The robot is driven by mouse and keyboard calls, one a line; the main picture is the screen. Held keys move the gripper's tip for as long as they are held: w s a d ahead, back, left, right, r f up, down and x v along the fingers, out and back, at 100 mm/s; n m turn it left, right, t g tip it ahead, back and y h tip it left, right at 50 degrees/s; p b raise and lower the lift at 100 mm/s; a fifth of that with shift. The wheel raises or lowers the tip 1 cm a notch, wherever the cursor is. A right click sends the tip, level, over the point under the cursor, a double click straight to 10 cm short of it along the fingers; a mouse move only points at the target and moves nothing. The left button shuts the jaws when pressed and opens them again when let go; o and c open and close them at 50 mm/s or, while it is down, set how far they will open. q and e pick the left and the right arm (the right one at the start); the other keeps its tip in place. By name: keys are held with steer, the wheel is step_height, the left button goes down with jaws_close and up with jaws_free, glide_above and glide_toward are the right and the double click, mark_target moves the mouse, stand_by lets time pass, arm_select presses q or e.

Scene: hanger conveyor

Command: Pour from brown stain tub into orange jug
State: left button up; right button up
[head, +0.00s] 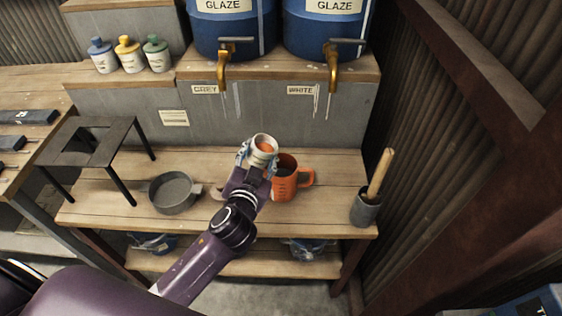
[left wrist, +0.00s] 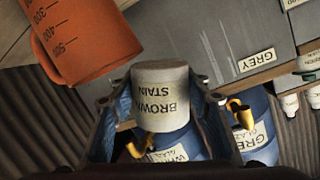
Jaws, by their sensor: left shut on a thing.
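The brown stain tub (head: 263,146) is a small white tub with an orange-brown inside, seen from its open top in the head view. My left gripper (head: 254,165) is shut on it and holds it above the bench, just left of the orange jug. In the left wrist view the tub (left wrist: 160,92) shows its BROWN STAIN label between the fingers of my left gripper (left wrist: 160,115). The orange jug (head: 285,180) stands upright on the bench, its handle to the right. Its measuring marks show in the left wrist view (left wrist: 85,35). My right gripper is not in view.
A grey pan (head: 174,193) lies left on the bench (head: 330,170), near a black stand (head: 95,142). A grey mortar with a pestle (head: 365,207) stands at the right edge. Blue glaze barrels (head: 230,30) with brass taps (head: 333,75) stand above, behind the bench.

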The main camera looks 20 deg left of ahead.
arm_select(q)
steer(key=shift+r, duration=0.1)
stand_by(0.3)
steer(key=shift+m+p, duration=0.3)
steer(key=shift+a+r+y+p, duration=0.1)
steer(key=shift+r+y+p, duration=0.05)
steer(key=shift+y+p, duration=0.2)
steer(key=shift+m, duration=0.4)
steer(key=shift+p, duration=0.35)
steer(key=shift+m+p, duration=0.4)
steer(key=shift+p, duration=0.05)
